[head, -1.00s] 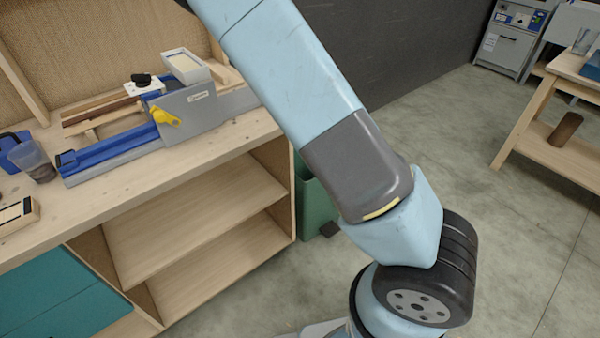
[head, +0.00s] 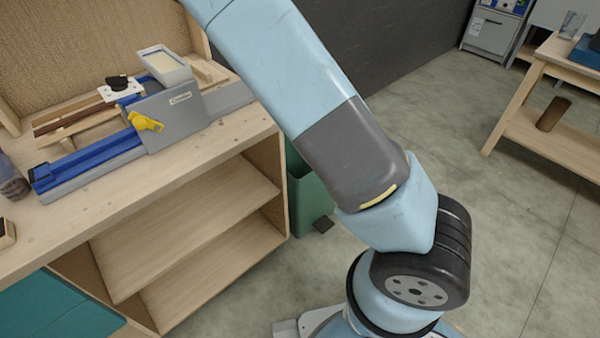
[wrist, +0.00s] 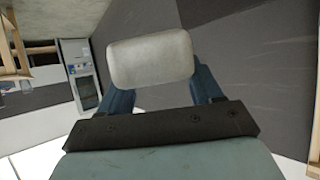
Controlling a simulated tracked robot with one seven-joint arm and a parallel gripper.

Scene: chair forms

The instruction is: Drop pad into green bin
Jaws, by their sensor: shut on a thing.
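A pale grey, rounded pad (wrist: 150,59) is held between the two blue-grey fingers of my gripper (wrist: 160,88) in the wrist view. My gripper is shut on it, and the pad hides the fingertips. The green bin (head: 308,198) stands on the floor in the head view, just right of the workbench end. My arm covers part of the bin, and its inside is mostly hidden. The bin does not show in the wrist view. My gripper is outside the head view, so its distance from the bin cannot be told.
A wooden workbench (head: 200,150) with open shelves fills the left, with a blue and grey jig (head: 90,165) on top. A dark wall (head: 390,50) stands behind. A wooden table (head: 540,130) is at the right. Open floor (head: 460,150) lies between.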

